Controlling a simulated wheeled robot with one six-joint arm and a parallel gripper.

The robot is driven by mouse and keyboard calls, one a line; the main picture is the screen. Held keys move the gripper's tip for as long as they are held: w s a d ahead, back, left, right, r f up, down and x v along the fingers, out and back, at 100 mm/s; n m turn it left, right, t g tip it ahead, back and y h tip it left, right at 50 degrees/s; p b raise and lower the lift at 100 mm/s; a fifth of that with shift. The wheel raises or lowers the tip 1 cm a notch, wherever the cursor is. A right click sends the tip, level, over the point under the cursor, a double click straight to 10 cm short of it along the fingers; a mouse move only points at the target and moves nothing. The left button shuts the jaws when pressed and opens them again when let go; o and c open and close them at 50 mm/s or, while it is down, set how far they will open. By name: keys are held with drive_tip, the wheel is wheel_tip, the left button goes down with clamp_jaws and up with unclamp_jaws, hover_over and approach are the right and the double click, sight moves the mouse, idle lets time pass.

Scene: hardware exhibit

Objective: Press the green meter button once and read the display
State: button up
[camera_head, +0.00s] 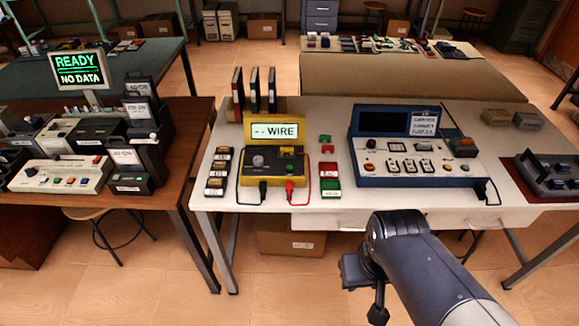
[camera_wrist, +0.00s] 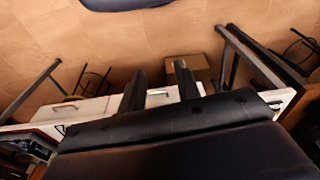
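A yellow and black meter (camera_head: 273,166) stands on the white table in the head view. Its raised display (camera_head: 275,130) reads "-- WIRE". The meter has a pale round knob and small controls, but I cannot clearly make out which one is the green button. A black lead and a red lead (camera_head: 289,190) are plugged into its front. My gripper is in front of the table's near edge, to the right of the meter and apart from it. In the wrist view my gripper (camera_wrist: 161,80) has its two dark fingers apart with nothing between them.
A blue instrument (camera_head: 395,172) stands right of the meter on the white table (camera_head: 222,180). Red and green blocks (camera_head: 330,182) lie between them. Upright binders (camera_head: 255,90) stand behind the meter. On the brown table at left, a screen (camera_head: 78,70) reads "READY NO DATA".

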clamp_jaws()
idle(1.3)
